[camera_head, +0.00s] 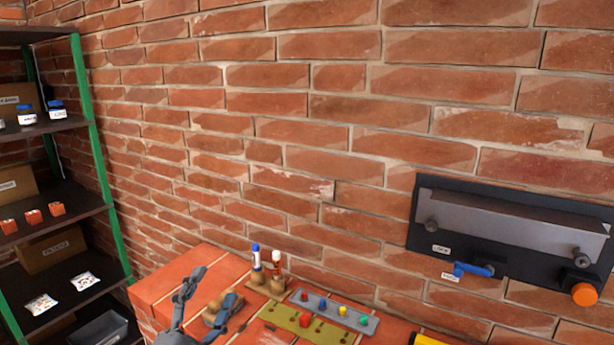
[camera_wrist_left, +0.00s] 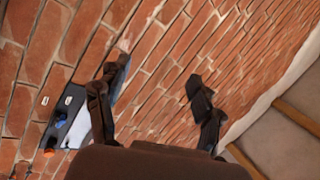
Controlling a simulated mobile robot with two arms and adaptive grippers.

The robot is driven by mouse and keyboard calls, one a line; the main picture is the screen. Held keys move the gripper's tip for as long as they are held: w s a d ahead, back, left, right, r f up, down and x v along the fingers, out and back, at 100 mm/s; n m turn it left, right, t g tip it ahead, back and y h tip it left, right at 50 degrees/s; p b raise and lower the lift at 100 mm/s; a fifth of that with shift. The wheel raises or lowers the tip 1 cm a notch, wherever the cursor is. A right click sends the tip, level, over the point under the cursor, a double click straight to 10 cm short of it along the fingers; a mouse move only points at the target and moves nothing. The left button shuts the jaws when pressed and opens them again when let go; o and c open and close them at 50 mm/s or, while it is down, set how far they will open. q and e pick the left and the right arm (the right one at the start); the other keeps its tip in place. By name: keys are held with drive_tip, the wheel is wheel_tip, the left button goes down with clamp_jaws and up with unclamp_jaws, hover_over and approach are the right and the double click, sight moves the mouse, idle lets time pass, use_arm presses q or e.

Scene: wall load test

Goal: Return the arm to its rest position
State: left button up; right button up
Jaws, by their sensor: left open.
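My left gripper (camera_head: 208,300) is at the bottom of the head view, in front of the red brick ledge. Its two fingers are spread apart with nothing between them. In the left wrist view the open fingers (camera_wrist_left: 160,95) point toward the brick wall (camera_wrist_left: 170,60), and nothing is held. My right gripper is in neither view.
A dark wall fixture (camera_head: 430,215) with a blue lever (camera_head: 472,269) and orange knob (camera_head: 585,294) is at right. A shelf rack (camera_head: 85,100) stands left.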

use_arm(q)
drive_tip(key=s+a+f+n+g+y, duration=0.3)
drive_tip(key=a+f+n+g+y, duration=0.15)
drive_tip(key=f, duration=0.45)
drive_tip(key=s+a+f+n+g+y, duration=0.35)
drive_tip(key=f+n, duration=0.25)
drive_tip(key=f, duration=0.2)
drive_tip(key=s+d+f+n+g+h, duration=0.1)
drive_tip(key=s+d+f+n+g, duration=0.1)
drive_tip(key=s+f+g, duration=0.6)
drive_tip(key=s+d+f+n+g+h, duration=0.15)
drive_tip(key=s+f, duration=0.45)
drive_tip(key=s, duration=0.7)
wheel_tip(320, 180, down, 26)
drive_tip(key=s+g, duration=0.1)
drive_tip(key=s+a+f+g, duration=0.1)
drive_tip(key=s+a+f, duration=0.2)
drive_tip(key=s+f, duration=1.3)
drive_tip(key=shift+s+m, duration=0.3)
drive_tip(key=shift+g, duration=0.25)
